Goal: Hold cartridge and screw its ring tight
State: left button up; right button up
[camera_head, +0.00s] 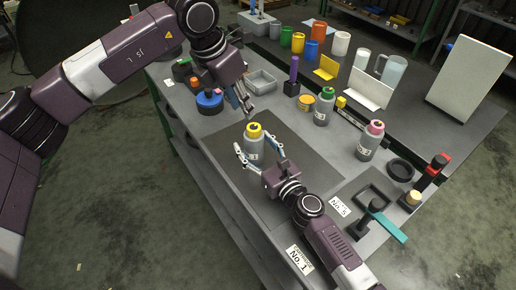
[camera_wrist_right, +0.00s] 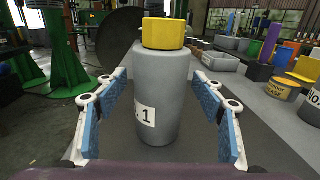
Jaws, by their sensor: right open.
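The cartridge (camera_head: 254,152) is a grey bottle-shaped body with a yellow ring (camera_head: 254,131) on top. It stands upright on the dark mat. In the right wrist view the cartridge (camera_wrist_right: 163,90) carries a white label ending in "1", with the yellow ring (camera_wrist_right: 164,33) above. My right gripper (camera_head: 258,151) is open, with its blue-padded fingers on either side of the cartridge. The wrist view shows gaps between both pads and the body. My left gripper (camera_head: 241,106) is above and to the left of the cartridge, apart from it; its finger opening is unclear.
A grey bottle with a green top (camera_head: 324,107) and one with a pink top (camera_head: 370,141) stand to the right. A grey tray (camera_head: 261,82) and a blue round container (camera_head: 209,101) stand near my left gripper. The dark mat (camera_head: 305,165) is bare right of the cartridge.

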jog(key=c, duration=1.7)
